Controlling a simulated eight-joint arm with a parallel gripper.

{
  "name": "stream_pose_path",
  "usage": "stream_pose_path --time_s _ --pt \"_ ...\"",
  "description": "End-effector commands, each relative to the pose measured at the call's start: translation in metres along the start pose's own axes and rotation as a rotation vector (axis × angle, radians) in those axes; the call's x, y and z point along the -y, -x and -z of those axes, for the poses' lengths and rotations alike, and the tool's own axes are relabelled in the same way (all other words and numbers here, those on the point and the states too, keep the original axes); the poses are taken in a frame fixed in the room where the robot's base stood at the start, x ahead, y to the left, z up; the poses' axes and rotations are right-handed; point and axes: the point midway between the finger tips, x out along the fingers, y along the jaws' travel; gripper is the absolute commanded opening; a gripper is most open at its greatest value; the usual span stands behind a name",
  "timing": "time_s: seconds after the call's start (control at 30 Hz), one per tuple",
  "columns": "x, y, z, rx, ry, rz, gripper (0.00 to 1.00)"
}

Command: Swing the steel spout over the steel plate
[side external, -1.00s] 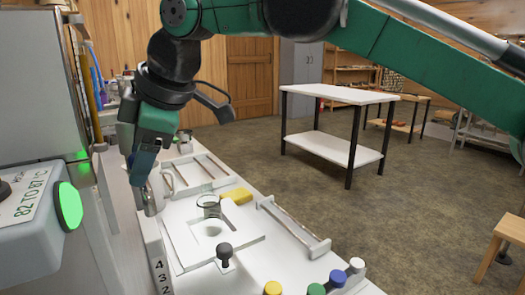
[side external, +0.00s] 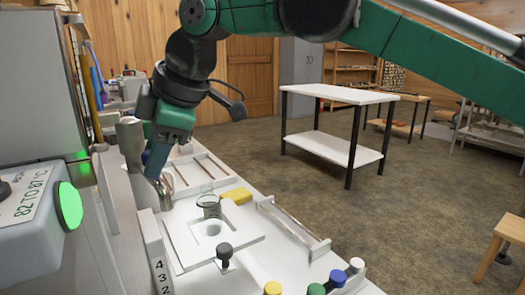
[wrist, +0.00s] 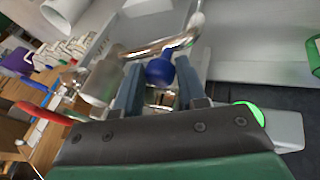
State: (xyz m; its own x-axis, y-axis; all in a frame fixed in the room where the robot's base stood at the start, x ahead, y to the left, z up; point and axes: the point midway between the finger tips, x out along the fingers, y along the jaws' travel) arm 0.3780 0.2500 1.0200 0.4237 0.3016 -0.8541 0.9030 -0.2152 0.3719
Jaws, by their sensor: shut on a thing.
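The steel spout (wrist: 178,42) is a shiny curved tube at the top of the wrist view. Its blue knob (wrist: 160,72) sits between the two fingers of my gripper (wrist: 158,80), which is shut on it. A grey metal cylinder (side external: 130,142) stands just left of the fingers. A pale square plate (side external: 182,232) with a round recess lies on the counter to the right of and nearer than my gripper; I cannot tell if it is the steel plate.
A rail (side external: 290,222) lies farther right. Coloured caps (side external: 316,289) line the front. A grey box with a green light (side external: 67,207) is at left.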

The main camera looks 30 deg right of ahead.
Motion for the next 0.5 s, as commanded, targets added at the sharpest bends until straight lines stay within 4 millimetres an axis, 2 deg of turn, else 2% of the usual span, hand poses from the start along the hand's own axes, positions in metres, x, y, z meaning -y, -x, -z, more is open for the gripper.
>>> stream_pose_path --time_s 0.5 --pt "-0.0055 0.0012 -0.0070 -0.001 -0.002 -0.010 0.02"
